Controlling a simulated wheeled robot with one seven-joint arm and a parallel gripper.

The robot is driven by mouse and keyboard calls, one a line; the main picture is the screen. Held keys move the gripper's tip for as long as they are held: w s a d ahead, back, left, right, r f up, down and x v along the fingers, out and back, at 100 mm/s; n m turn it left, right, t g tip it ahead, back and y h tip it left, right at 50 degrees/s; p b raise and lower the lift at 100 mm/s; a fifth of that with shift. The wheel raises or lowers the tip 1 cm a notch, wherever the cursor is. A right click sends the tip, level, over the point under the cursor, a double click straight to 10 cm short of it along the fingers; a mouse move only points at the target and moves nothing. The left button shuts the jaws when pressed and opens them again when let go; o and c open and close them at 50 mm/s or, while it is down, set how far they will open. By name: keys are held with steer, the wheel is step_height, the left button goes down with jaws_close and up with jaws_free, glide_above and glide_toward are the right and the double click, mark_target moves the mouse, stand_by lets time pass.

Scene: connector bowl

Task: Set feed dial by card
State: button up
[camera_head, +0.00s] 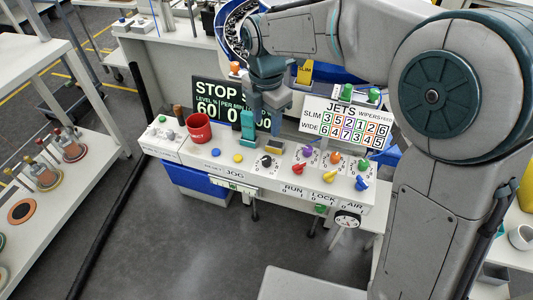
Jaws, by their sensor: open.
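The card (346,124) headed JETS stands upright at the back of the console, with rows SLIM and WIDE of coloured numbers. The dials sit on the console top: a black one (265,161), then purple (307,152), orange (336,158), green (362,165), red (299,168), yellow (329,176) and blue (361,183). Their small labels are too small to read, so I cannot tell which is the feed dial. My gripper (258,132) is open and empty, pointing down above and behind the black dial. It hides part of the display.
A dark display (208,100) reads STOP, with level 60. A red cup (199,128) and blue and yellow buttons (238,157) are left of the black dial. A blue bowl (232,40) is behind. RUN, LOCK and AIR controls and a gauge (347,218) line the front.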

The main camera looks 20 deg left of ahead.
mark_target(267, 158)
step_height(267, 158, down, 14)
steer(key=shift+r, duration=0.2)
steer(key=shift+d, duration=0.1)
steer(key=c, duration=1)
